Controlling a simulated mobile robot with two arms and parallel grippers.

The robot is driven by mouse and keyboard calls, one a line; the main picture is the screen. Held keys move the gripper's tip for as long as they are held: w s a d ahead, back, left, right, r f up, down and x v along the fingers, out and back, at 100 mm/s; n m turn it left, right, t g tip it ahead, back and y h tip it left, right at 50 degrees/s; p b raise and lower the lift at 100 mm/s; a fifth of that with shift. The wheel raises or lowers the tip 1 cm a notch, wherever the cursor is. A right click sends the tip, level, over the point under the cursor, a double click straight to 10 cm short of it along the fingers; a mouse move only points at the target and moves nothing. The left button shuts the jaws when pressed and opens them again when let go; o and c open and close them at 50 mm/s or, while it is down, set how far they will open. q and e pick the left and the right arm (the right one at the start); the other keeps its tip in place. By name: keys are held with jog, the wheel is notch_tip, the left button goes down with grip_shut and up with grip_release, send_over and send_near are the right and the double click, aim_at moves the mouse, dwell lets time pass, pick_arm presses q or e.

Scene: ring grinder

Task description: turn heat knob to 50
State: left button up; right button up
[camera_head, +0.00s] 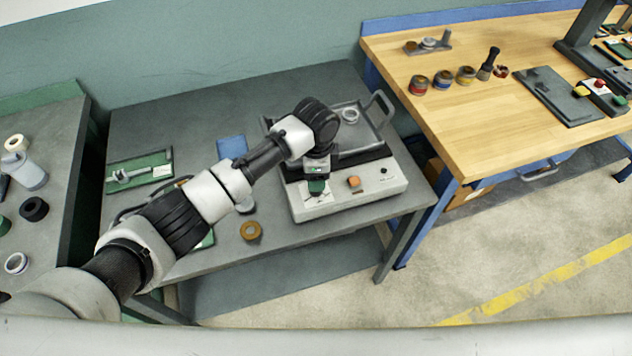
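The machine (345,205) is a pale box with a metal tray on top, standing at the right end of the grey table. A dial with printed marks shows on the left of its front panel. My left gripper (316,187) points down over this dial, at or just above it. The heat knob is mostly or wholly hidden by the gripper, so its setting cannot be read. A green part shows at the fingertips; I cannot tell whether it is knob or finger. Whether the fingers are shut is not clear. My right gripper is not in view.
An orange button (353,182) sits right of the dial, with a small black knob (383,171) beyond it. A brass ring (250,231) lies left of the machine. A wooden workbench (470,120) stands to the right. Open floor lies in front.

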pick_arm(q)
notch_tip(320, 180, up, 6)
jog(key=shift+f+b, duration=0.25)
jog(key=shift+b, duration=0.05)
dwell(0.3)
